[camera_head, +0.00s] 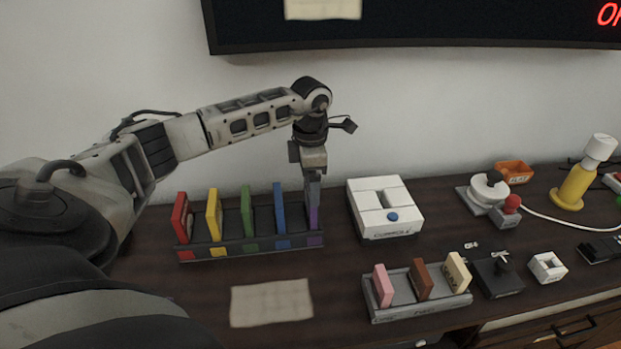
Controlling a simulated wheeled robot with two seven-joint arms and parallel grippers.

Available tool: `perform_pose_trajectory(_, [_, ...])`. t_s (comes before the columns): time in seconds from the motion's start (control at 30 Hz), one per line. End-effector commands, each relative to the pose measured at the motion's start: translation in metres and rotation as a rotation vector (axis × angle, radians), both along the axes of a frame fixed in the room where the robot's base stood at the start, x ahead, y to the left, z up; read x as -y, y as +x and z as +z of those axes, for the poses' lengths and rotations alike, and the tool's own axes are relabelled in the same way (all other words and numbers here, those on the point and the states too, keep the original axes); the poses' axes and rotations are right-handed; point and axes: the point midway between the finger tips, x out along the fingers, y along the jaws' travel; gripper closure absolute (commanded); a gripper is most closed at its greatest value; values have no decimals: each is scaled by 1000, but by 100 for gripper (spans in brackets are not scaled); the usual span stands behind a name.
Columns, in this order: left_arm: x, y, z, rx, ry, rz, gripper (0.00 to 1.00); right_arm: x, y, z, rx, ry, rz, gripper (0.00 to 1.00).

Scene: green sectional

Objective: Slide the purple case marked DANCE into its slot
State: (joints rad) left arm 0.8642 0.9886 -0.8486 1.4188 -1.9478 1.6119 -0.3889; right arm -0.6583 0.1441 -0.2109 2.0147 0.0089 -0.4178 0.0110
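The purple case (314,215) is upright at the right end of a dark rack (262,248), above a purple label. Its lower edge is at the rack's front lip; I cannot tell how deep it sits. Its lettering is not readable. My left gripper (313,190) points straight down from above, its fingers closed on the case's upper part and hiding it. Red (181,218), yellow (214,215), green (247,211) and blue (280,208) cases stand upright in the rack to the left. My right gripper is not in view.
A white console box (385,195) with a blue button stands close right of the rack. A grey rack (420,303) with pink, brown and cream cases is at front right. A paper note (271,303) lies in front. The wall is behind.

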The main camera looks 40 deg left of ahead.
Motion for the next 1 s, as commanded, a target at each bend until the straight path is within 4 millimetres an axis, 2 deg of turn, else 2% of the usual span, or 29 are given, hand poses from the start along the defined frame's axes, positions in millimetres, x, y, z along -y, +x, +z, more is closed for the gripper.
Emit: perform_pose_trajectory(1.0, [0,0,-29,0,0,0,54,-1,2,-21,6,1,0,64])
